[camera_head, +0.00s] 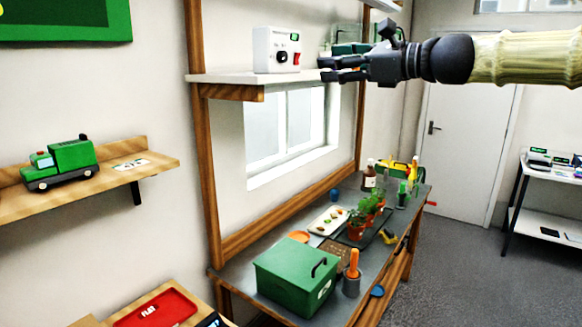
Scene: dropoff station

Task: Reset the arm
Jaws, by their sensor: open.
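My gripper (328,69) reaches in from the right at the upper middle of the head view, on my arm with a pale ribbed sleeve. Its dark fingers point left and are apart, with nothing seen between them. The fingertips are near the right part of the white upper shelf (222,77) in the picture. A white control box (276,50) with a black knob and a red switch stands on that shelf, left of the fingers. I cannot tell whether the gripper touches the shelf. The arm hides part of the green items behind it.
A wooden-framed workbench below holds a green box (290,268), potted plants (358,226) and small tools. A green toy truck (62,163) stands on the left wall shelf (150,165). A red tray (155,309) lies bottom left. Open floor (460,260) lies right, before a side table (545,225).

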